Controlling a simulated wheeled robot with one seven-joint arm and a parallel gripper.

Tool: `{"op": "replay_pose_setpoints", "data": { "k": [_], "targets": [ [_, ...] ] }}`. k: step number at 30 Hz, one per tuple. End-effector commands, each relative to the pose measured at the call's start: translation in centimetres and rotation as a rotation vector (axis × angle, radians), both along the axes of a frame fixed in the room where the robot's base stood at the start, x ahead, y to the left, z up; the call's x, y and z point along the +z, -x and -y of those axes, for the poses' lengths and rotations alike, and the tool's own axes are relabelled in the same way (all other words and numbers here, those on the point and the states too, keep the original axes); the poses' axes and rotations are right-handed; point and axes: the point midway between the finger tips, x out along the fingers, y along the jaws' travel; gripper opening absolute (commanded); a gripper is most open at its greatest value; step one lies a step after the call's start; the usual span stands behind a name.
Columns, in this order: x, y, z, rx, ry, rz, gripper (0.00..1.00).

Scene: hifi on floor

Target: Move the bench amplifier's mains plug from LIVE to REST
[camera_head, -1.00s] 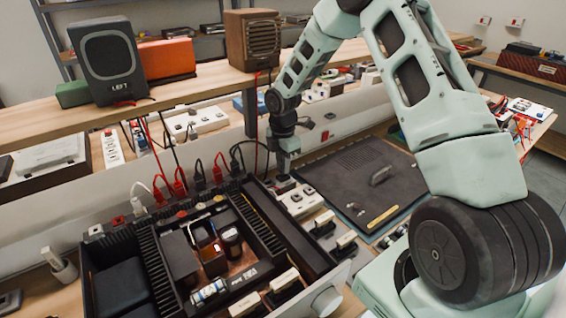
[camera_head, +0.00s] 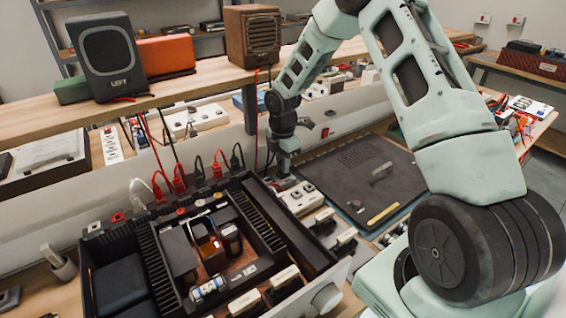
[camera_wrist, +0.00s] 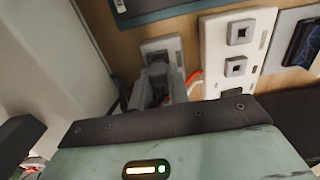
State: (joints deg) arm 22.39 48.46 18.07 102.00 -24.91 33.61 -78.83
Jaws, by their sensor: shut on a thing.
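The bench amplifier (camera_head: 262,262) is the open black chassis with its inner parts showing, at lower left in the head view. My gripper (camera_head: 284,176) is behind its far right corner, low over the bench, pointing down. In the wrist view my gripper (camera_wrist: 155,88) is shut on a grey piece, which I take for the mains plug; the fingers hide most of it. A grey socket plate (camera_wrist: 160,45) lies directly beyond the fingers; whether the plug touches it is unclear. The LIVE and REST labels are unreadable.
A white socket strip (camera_wrist: 240,20) with square outlets stands right of the fingers in the wrist view, also in the head view (camera_head: 302,199). A red cable (camera_wrist: 193,83) runs between. A dark flat panel (camera_head: 350,170) lies to the right. Upright plugs (camera_head: 217,168) line the amplifier's back.

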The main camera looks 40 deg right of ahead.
Motion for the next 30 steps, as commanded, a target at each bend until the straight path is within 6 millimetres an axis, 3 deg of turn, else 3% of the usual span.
{"op": "replay_pose_setpoints", "data": {
  "k": [22,23,25,30],
  "targets": [
    [-0.37,-0.01,0.00,0.000,0.000,0.000,0.00],
    [-0.37,-0.01,0.00,0.000,0.000,0.000,0.23],
    [-0.37,-0.01,0.00,0.000,0.000,0.000,0.43],
    [-0.37,-0.01,0.00,0.000,0.000,0.000,0.43]
  ]
}}
